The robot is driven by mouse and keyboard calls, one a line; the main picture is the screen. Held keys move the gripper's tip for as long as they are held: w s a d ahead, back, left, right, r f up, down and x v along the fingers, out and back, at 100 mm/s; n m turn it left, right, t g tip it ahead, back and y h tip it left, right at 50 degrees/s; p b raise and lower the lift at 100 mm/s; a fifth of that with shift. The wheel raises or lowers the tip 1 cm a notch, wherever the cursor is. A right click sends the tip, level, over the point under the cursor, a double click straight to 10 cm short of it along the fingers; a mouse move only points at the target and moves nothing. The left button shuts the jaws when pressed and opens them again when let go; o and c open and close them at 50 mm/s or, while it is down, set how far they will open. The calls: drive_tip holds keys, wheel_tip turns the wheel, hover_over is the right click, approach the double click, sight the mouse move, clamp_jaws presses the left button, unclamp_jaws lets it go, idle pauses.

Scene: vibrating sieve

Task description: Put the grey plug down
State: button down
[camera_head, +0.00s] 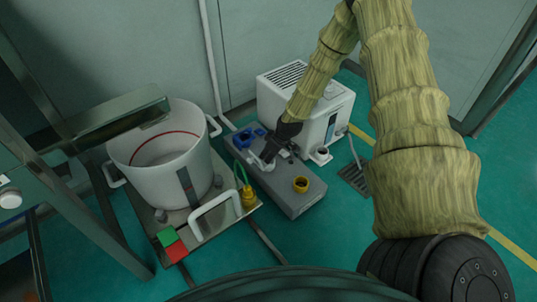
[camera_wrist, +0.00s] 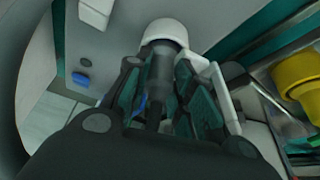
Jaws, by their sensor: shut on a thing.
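My gripper (camera_head: 270,152) is low over the grey bench-like block (camera_head: 297,203) between the white pot and the white box. In the wrist view my gripper (camera_wrist: 158,95) is shut on a dark grey cylindrical piece, the grey plug (camera_wrist: 160,68). A white rounded cap or ring (camera_wrist: 165,31) is at the plug's far end; I cannot tell whether the plug sits in it or is only in front of it. In the head view the fingers hide most of the plug, and contact with the block cannot be told.
The white pot (camera_head: 140,170) stands left on a plate, with a yellow connector and green hose (camera_head: 248,195). The white box (camera_head: 335,110) stands behind right. Green floor is free in front.

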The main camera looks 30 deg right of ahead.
drive_tip(key=shift+f, duration=0.15)
drive_tip(key=c, duration=1.2)
unclamp_jaws()
drive_tip(key=shift+c, duration=0.2)
drive_tip(key=shift+r, duration=0.3)
drive_tip(key=p+v, duration=0.5)
drive_tip(key=v, duration=0.7)
drive_tip(key=s+a+f+m+g, duration=0.1)
drive_tip(key=s+a+f, duration=0.3)
drive_tip(key=s+a, duration=0.3)
drive_tip(key=s+a+f+m+g, duration=0.1)
drive_tip(key=s+a+f, duration=0.3)
drive_tip(key=s+a, duration=0.4)
drive_tip(key=s+a+f+m+g+h, duration=0.1)
drive_tip(key=s+a, duration=0.2)
drive_tip(key=s, duration=0.7)
drive_tip(key=s+a+f+m+g, duration=0.1)
drive_tip(key=s+a, duration=0.3)
drive_tip(key=s, duration=0.6)
drive_tip(key=shift+a+f+m+h, duration=0.15)
drive_tip(key=shift+f+m+h, duration=0.25)
